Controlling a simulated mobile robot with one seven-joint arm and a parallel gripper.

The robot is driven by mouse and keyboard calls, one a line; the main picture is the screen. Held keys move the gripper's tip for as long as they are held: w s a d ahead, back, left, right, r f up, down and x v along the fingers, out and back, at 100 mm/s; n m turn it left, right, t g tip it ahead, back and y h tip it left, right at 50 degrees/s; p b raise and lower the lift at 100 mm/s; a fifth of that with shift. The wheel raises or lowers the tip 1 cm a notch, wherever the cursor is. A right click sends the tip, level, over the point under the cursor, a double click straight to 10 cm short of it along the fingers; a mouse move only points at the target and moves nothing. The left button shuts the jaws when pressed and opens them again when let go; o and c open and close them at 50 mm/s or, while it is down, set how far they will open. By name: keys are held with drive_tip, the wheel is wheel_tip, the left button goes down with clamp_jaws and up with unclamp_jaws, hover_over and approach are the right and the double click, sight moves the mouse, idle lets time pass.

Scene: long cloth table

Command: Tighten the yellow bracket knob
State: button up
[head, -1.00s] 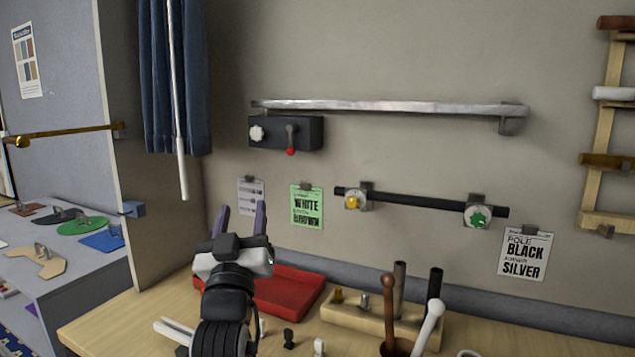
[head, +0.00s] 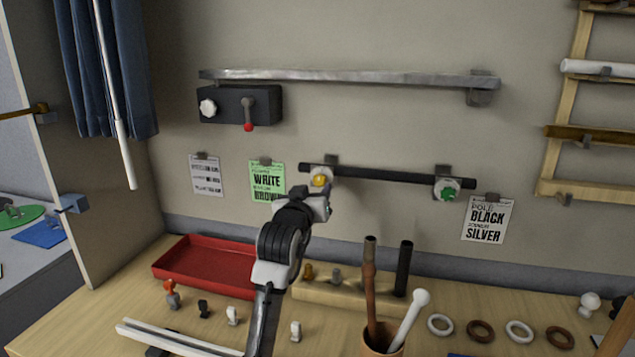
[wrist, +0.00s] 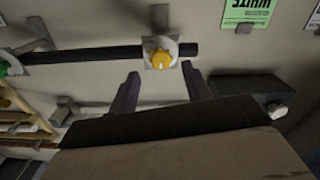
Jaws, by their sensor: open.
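The yellow bracket knob (head: 320,180) sits on a pale round plate at the left end of the black pole (head: 395,174). In the wrist view the yellow knob (wrist: 161,59) is on its bracket, just beyond and roughly between my fingertips. My gripper (wrist: 160,82) is open and empty, its two purple fingers apart and not touching the knob. In the head view my gripper (head: 318,196) is right below and in front of the knob, and its fingers are mostly hidden there. A green knob (head: 447,189) is on the pole's right bracket.
A silver rail (head: 350,77) and a dark box (head: 262,104) with a white knob and red-tipped lever are on the wall above. A red tray (head: 205,265), a wooden block with posts and a cup (head: 382,343) of poles stand on the table below.

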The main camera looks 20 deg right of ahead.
sight(319, 182)
drive_tip(key=shift+x, duration=2.7)
drive_tip(key=shift+a, duration=0.1)
drive_tip(key=c, duration=1)
